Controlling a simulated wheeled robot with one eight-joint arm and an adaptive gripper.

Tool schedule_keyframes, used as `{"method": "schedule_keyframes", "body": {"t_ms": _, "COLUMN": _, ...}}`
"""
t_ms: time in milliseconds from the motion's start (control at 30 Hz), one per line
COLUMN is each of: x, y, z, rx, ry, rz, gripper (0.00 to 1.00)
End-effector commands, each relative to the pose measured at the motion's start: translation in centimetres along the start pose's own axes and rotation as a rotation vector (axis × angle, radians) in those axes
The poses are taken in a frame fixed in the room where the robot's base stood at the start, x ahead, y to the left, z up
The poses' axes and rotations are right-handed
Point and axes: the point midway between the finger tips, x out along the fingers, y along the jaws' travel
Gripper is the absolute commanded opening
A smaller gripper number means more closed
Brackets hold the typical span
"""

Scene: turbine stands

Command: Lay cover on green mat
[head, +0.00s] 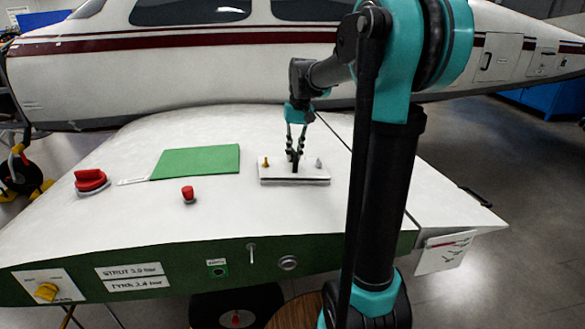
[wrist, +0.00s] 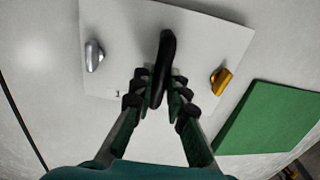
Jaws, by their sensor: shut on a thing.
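The cover (head: 275,174) is a flat white plate with an upright black handle in its middle; it also fills the upper part of the wrist view (wrist: 208,45). A brass latch (wrist: 221,80) and a silver latch (wrist: 94,55) stand on either side of the handle. My gripper (head: 295,153) is shut on the black handle (wrist: 163,65), its fingers on both sides. A dark line shows under the plate's front edge; I cannot tell whether it is raised. The green mat (head: 200,162) lies bare on the white wing, left of the cover, and at right in the wrist view (wrist: 268,117).
A red knob (head: 90,181) and a red button (head: 188,194) stick up from the wing left of and below the mat. A white label lies at the mat's left edge. The aircraft fuselage (head: 200,70) runs behind the wing. The wing between mat and cover is clear.

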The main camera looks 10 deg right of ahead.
Motion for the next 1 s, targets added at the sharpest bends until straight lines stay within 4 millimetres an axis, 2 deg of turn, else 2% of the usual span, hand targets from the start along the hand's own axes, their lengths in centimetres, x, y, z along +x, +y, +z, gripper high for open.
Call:
{"method": "schedule_keyframes", "body": {"t_ms": 433, "x": -0.6, "y": 0.0, "z": 0.0, "rx": 0.000, "ry": 0.000, "rz": 0.000, "gripper": 0.00}}
{"method": "schedule_keyframes", "body": {"t_ms": 800, "x": -2.1, "y": 0.0, "z": 0.0, "rx": 0.000, "ry": 0.000, "rz": 0.000, "gripper": 0.00}}
{"method": "schedule_keyframes", "body": {"t_ms": 1000, "x": -2.2, "y": 0.0, "z": 0.0, "rx": 0.000, "ry": 0.000, "rz": 0.000, "gripper": 0.00}}
